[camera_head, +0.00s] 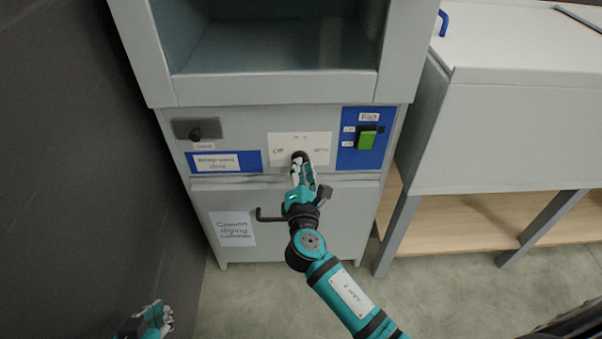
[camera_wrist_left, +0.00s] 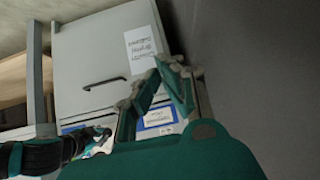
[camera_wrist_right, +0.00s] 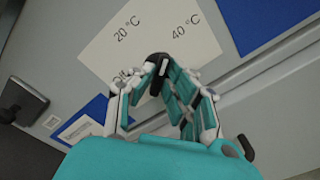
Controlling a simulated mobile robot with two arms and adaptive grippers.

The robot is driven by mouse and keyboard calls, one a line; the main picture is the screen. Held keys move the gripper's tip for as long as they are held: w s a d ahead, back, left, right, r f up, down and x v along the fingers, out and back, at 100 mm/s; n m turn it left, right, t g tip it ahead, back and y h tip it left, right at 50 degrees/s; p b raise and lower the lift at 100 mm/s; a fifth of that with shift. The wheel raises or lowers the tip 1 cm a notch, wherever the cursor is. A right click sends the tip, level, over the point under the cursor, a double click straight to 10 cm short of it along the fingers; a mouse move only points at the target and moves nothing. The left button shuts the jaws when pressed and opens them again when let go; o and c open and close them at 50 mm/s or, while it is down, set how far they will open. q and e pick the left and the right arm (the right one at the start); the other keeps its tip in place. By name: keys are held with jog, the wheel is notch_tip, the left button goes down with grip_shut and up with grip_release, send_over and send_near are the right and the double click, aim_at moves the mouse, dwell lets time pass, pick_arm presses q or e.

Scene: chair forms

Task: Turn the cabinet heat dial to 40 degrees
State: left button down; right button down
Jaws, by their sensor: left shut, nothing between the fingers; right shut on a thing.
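The heat dial (camera_wrist_right: 157,63) is a small black knob on a white label plate (camera_wrist_right: 100,58), with "20 °C", "40 °C" and a partly covered "Off" printed around it. My right gripper (camera_wrist_right: 155,82) is shut on the dial, one finger on each side. A pale mark shows on the knob, but its exact heading is hard to tell. In the head view the right gripper (camera_head: 300,168) reaches the dial (camera_head: 299,156) at the middle of the cabinet (camera_head: 180,123) front. My left gripper (camera_head: 163,318) is shut and empty at the bottom left, away from the cabinet.
A blue panel with a green switch (camera_head: 367,139) is right of the plate. A dark latch (camera_head: 196,131) is at the left. A black door handle (camera_head: 268,215) juts out below the right gripper. A white bench (camera_head: 520,125) stands right; a dark wall (camera_head: 75,150) is left.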

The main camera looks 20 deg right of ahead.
pick_arm(q)
jog(key=w+d+r+t+h+b, duration=0.1)
jog(key=w+d+r+t, duration=0.1)
jog(key=w+r+t, duration=0.2)
jog(key=shift+w+d+r+t, duration=0.15)
jog(key=shift+w+r+t, duration=0.35)
jog(key=shift+r, duration=0.7)
pick_arm(e)
jog(key=shift+f+m, duration=0.1)
jog(key=shift+m, duration=1.5)
pick_arm(q)
jog(key=shift+w, duration=0.1)
pick_arm(e)
jog(key=c, duration=1.4)
grip_release()
jog(key=shift+o, duration=0.2)
jog(key=v, duration=1.2)
